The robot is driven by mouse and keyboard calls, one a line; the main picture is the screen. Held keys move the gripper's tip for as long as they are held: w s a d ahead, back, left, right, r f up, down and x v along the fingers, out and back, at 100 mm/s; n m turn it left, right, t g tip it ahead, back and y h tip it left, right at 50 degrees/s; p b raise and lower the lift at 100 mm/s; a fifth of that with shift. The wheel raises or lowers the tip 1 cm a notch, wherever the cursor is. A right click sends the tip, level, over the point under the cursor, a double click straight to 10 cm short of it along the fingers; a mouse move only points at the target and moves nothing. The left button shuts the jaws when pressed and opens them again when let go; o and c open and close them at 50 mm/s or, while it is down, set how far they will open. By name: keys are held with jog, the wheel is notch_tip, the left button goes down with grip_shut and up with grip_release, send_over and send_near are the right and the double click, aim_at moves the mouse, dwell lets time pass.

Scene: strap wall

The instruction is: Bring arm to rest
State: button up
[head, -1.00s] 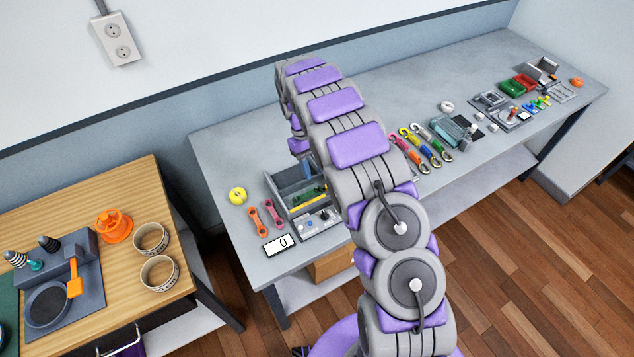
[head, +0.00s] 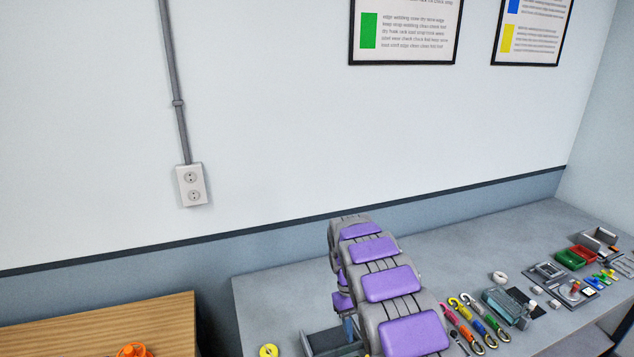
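My arm, grey with purple pads, rises from the bottom edge of the head view and reaches over the grey workbench. It arches over and bends down at its far end. My gripper is hidden behind the arm's own links, so its fingers and anything in them cannot be seen. A grey tray (head: 330,342) is partly visible on the bench, just below the far end of the arm.
The grey bench (head: 270,290) holds colored carabiner-like straps (head: 475,325), a teal-grey device (head: 505,306), and green (head: 570,259) and red bins. A wooden table (head: 100,325) stands at left with an orange object (head: 134,350). The wall carries an outlet (head: 192,185) and posters.

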jog(key=s+d+r+m+t+b, duration=0.1)
jog(key=s+d+r+m, duration=0.1)
jog(key=s+r, duration=0.6)
jog(key=s+d+r+m+b, duration=0.15)
jog(key=s+r, duration=0.35)
jog(key=s, duration=0.6)
jog(key=s+a+f+t+y+b, duration=0.1)
jog(key=s+f+b, duration=0.1)
jog(key=s, duration=2)
jog(key=shift+s+a+f+y+b, duration=0.2)
jog(key=shift+s+y+b, duration=0.1)
jog(key=shift+b, duration=0.15)
jog(key=shift+w, duration=0.1)
jog(key=shift+c, duration=0.4)
